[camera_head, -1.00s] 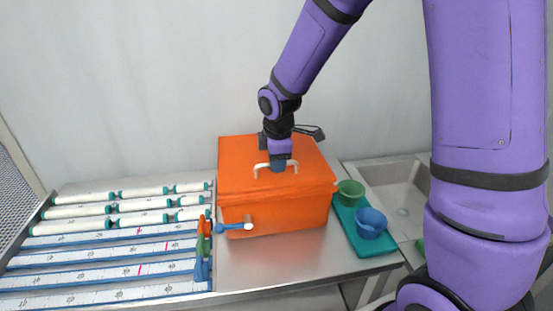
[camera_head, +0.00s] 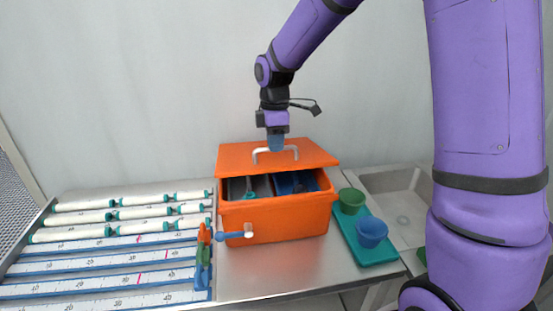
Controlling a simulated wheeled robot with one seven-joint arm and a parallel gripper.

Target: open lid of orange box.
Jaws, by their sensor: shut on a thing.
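The orange box (camera_head: 285,222) stands on the metal counter in the middle of the head view. Its orange lid (camera_head: 235,159) is tilted up at the front, so the front opening shows. Dark and blue contents (camera_head: 297,182) are partly visible inside. The lid has a white handle (camera_head: 262,152) on top. My gripper (camera_head: 276,145) points down at the handle and is shut on it. The fingertips partly hide the handle's middle.
A teal tray (camera_head: 365,250) with a green cup (camera_head: 351,200) and a blue cup (camera_head: 371,232) stands right of the box, beside a sink (camera_head: 400,195). White tubes (camera_head: 140,214) lie on a ruled rack at the left. Small coloured handles (camera_head: 204,255) stand close to the box's left side.

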